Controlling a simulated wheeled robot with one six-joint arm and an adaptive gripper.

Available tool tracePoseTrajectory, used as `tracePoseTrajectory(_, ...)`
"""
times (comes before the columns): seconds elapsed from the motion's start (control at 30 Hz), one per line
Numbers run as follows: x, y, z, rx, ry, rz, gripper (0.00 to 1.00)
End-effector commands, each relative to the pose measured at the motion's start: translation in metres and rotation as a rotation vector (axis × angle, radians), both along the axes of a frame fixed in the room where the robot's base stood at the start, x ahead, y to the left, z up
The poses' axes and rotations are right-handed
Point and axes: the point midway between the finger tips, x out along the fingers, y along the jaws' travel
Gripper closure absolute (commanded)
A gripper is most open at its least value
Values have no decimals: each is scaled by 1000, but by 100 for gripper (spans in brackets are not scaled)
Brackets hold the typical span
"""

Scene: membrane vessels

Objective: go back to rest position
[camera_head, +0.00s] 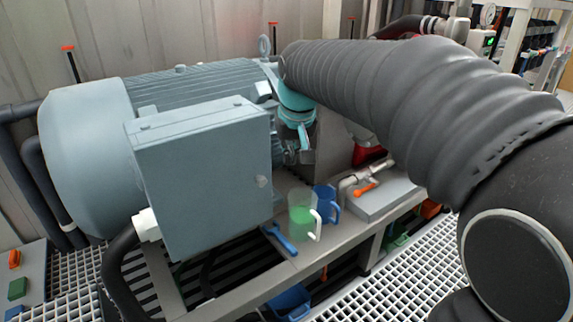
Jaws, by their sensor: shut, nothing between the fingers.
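My arm, in a dark ribbed sleeve, reaches from the right edge across the upper middle of the head view. Its teal wrist bends downward at the right end of the large grey-blue motor (195,80). My gripper (303,152) hangs below the wrist, small and partly lost against the machinery. It looks shut, with nothing seen in it. It is above and behind a clear jug with green contents (303,215) and a blue jug (326,203), apart from both.
A grey-blue box (205,180) juts from the motor's front. A blue-handled tool (280,238) lies on the ledge by the jugs. A pipe with an orange-handled valve (365,188) stands to the right. White floor grating (420,270) is open at the lower right.

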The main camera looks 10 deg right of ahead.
Motion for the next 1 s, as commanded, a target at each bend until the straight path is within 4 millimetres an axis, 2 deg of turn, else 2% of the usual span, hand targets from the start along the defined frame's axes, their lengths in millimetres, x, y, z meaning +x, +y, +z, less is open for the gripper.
tracePoseTrajectory(0.17, -1, -2, 9, 0, -11, 4, 100)
tracePoseTrajectory(0.27, -8, -3, -10, -5, 15, 7, 100)
tracePoseTrajectory(0.33, -20, -6, -24, -7, 31, 11, 100)
tracePoseTrajectory(0.57, -90, -26, -55, -8, 43, -5, 100)
tracePoseTrajectory(0.8, -171, -51, -80, -3, 15, -43, 100)
tracePoseTrajectory(1.0, -226, -66, -96, 3, -34, -83, 100)
